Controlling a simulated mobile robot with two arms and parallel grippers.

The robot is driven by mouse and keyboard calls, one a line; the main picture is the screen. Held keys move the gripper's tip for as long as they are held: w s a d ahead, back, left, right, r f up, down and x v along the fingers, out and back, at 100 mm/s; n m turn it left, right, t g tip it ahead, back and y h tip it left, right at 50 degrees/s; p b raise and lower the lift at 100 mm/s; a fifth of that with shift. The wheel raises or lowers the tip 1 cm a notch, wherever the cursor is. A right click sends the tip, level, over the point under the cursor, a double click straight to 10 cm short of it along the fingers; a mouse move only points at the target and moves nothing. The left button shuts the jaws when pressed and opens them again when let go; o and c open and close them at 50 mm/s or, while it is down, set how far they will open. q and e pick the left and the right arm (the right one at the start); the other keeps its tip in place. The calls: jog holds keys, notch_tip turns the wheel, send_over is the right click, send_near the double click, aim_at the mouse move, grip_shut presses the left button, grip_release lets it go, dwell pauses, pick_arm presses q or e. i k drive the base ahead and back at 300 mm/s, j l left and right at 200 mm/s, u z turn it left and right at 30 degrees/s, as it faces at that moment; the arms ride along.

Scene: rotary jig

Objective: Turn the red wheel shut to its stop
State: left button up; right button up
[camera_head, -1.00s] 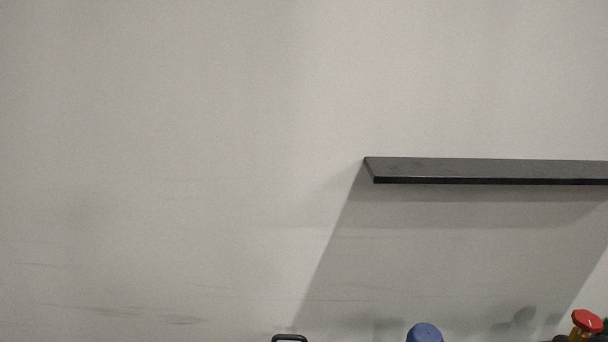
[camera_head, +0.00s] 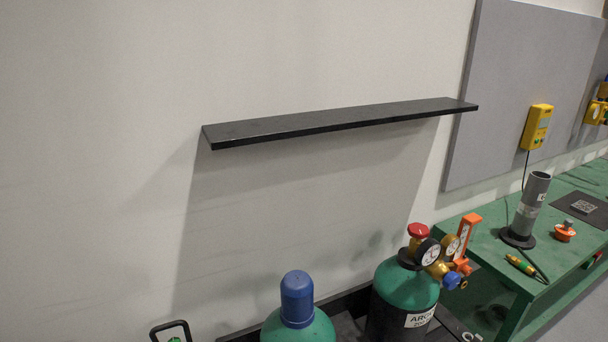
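The red wheel (camera_head: 417,230) is a small red knob on top of the valve of a green and black gas cylinder (camera_head: 408,287), right of the middle near the bottom. Brass fittings, a dark-rimmed gauge (camera_head: 428,252), a second gauge and a blue knob (camera_head: 453,280) sit on the same valve. An orange part (camera_head: 467,238) stands beside the gauges. How far the wheel is turned cannot be told. Neither of my grippers is in view.
A second green cylinder with a blue cap (camera_head: 297,299) stands to the left. A black shelf (camera_head: 340,121) juts from the wall above. A green bench (camera_head: 487,240) at the right holds a grey tube (camera_head: 527,209) and small fittings. A black handle (camera_head: 170,326) shows at lower left.

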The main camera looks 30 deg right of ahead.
aim_at(417, 230)
jog(key=z, duration=1.6)
